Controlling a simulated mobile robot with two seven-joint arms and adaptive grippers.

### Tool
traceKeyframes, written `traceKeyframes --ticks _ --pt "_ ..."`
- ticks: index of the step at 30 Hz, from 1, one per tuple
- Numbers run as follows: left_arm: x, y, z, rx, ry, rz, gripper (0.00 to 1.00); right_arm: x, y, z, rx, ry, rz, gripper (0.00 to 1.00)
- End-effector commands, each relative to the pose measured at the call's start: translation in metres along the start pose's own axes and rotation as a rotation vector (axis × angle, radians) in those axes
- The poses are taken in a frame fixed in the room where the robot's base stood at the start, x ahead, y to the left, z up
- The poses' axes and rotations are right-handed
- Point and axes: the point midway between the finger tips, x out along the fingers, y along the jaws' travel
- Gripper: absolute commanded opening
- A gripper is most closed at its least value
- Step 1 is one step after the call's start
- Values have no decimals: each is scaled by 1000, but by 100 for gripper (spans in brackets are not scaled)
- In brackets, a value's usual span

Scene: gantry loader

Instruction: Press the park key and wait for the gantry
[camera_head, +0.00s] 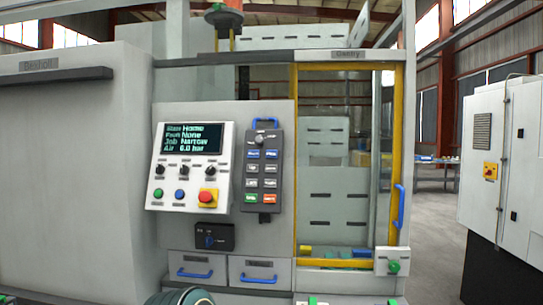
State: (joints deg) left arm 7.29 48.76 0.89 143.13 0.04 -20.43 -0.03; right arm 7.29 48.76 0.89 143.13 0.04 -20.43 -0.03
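A dark handheld-style key panel (277,205) hangs on the grey machine front, with a blue handle on top and a knob. Its rows hold grey, blue, green and orange-red keys; their labels are too small to read, so I cannot tell which is the park key. The control panel (224,170) left of it has a screen (191,138) that appears to read State Home, Fault None, Job Narrow, Air 6.0 bar. The gantry bay (335,200), under a "Gantry" sign, has a yellow frame. Neither gripper is visible.
Below the panels are a black switch box (214,236) and two drawers with blue handles. A red emergency button (207,196) sits on the control panel. A white cabinet (505,165) stands at the right, with open floor (435,225) between it and the machine.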

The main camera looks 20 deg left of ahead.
Motion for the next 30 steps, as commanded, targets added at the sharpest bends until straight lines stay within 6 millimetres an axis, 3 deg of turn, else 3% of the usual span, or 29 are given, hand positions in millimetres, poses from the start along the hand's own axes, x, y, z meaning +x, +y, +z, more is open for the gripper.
traceKeyframes --ticks 1,5,6,30 --pt "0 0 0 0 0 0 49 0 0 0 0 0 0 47" --pt "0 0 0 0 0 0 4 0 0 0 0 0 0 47" --pt "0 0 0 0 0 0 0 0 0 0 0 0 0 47" --pt "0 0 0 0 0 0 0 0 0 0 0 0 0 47"
